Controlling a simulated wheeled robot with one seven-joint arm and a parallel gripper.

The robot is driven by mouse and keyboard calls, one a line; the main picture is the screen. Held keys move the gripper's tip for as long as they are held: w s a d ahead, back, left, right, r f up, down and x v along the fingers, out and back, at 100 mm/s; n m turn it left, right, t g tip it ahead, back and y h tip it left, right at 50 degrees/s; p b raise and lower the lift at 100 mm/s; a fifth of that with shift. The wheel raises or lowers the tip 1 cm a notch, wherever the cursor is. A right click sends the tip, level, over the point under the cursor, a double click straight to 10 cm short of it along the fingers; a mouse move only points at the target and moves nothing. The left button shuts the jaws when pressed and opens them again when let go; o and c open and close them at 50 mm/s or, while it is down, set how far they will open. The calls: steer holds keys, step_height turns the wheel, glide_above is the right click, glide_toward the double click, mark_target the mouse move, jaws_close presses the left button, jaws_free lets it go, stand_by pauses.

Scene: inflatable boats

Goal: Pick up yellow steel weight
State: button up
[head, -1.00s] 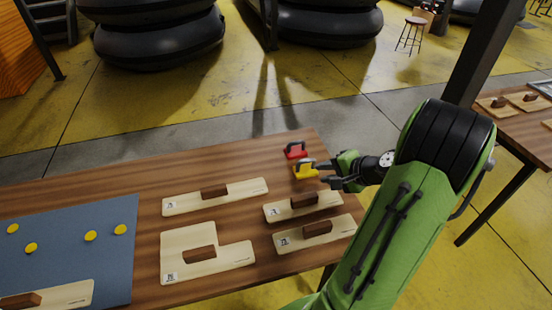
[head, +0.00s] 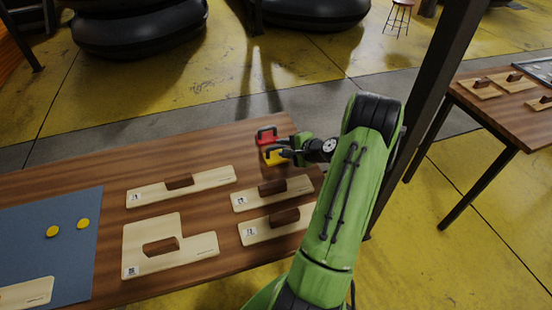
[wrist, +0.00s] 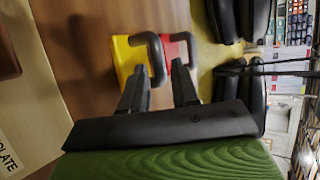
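The yellow steel weight (head: 272,158) with a dark grey handle sits near the far right corner of the wooden table. My gripper (head: 289,154) is just to its right, level with the handle. In the wrist view, the yellow weight (wrist: 124,56) lies just past the fingertips. Its handle reaches into the gap between the two fingers of my gripper (wrist: 159,70). The fingers are spread and I see no firm hold on the handle. My arm hides part of the table to the right.
A red weight (head: 266,139) with a similar handle stands close behind the yellow one; it shows beside the right finger in the wrist view (wrist: 179,68). Pale wooden plates (head: 209,179) with brown handles lie nearer. A blue mat (head: 40,250) with yellow discs is at left.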

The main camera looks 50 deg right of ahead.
mark_target(279, 147)
steer(key=x, duration=0.4)
steer(key=shift+f, duration=0.1)
jaws_close()
